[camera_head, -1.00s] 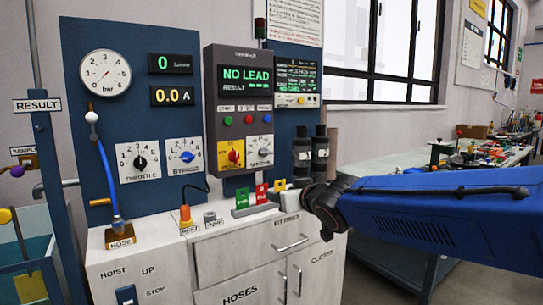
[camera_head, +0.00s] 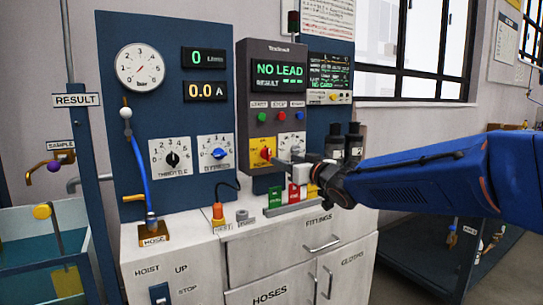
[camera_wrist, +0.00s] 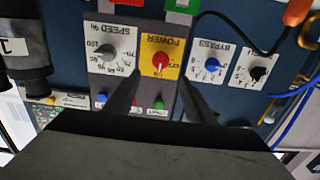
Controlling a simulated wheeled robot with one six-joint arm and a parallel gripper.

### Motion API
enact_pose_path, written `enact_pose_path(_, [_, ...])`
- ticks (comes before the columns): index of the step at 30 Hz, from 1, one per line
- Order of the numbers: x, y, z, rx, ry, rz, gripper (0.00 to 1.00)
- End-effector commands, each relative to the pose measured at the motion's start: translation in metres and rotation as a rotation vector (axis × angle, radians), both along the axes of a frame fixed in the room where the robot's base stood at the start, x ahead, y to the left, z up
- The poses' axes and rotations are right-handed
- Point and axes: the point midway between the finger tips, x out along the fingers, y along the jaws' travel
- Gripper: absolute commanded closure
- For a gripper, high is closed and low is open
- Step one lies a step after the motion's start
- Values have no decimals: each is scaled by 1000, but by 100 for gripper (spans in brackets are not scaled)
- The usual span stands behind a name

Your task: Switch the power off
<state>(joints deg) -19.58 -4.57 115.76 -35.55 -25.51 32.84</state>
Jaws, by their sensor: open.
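The red power knob (camera_head: 266,153) sits on a yellow plate (camera_head: 257,164) at the bottom of the grey tester box (camera_head: 270,80). In the wrist view, which is upside down, the red knob (camera_wrist: 160,63) shows on its yellow plate marked POWER (camera_wrist: 160,45). My gripper (camera_head: 283,160) is open and empty, just right of the knob in the head view. In the wrist view my gripper (camera_wrist: 160,76) has one finger on each side of the knob. Whether either finger touches the knob cannot be told.
The white speed dial (camera_wrist: 107,51) is close beside the power plate. The bypass dial (camera_head: 215,153) is on the blue panel to the left. Red and green cards in a grey rack (camera_head: 295,208) and black cylinders (camera_head: 354,142) stand on the cabinet below.

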Motion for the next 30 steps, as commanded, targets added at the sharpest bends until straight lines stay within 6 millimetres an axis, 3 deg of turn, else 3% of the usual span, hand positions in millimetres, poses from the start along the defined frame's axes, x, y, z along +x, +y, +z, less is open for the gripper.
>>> enact_pose_path(18, [77,52,0,0,0,0,50])
enact_pose_path(30, [88,60,0,0,0,-1,50])
